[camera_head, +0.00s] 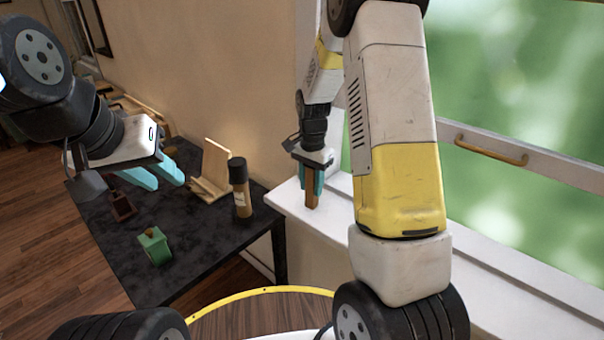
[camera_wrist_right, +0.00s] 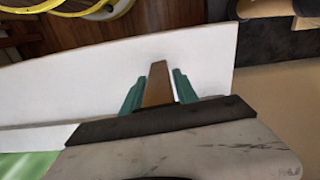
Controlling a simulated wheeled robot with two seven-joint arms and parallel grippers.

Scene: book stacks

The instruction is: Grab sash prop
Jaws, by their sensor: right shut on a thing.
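The sash prop, a brown wooden stick (camera_head: 312,188), stands roughly upright at the white window sill. My right gripper (camera_head: 312,190) is shut on it, with teal fingers on either side. In the right wrist view, the prop (camera_wrist_right: 157,82) shows between the two green fingers (camera_wrist_right: 157,90), with the white sill behind it. The prop's lower end is close to the sill; I cannot tell whether it touches. My left gripper (camera_head: 168,182) is open and empty above the dark table.
The dark table (camera_head: 190,255) bears a black-capped bottle (camera_head: 240,188), a green object (camera_head: 154,245), a wooden stand (camera_head: 213,172) and a small dark red-brown item (camera_head: 122,205). The window sash has a wooden handle (camera_head: 490,149). The sill (camera_head: 480,258) is clear to the right.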

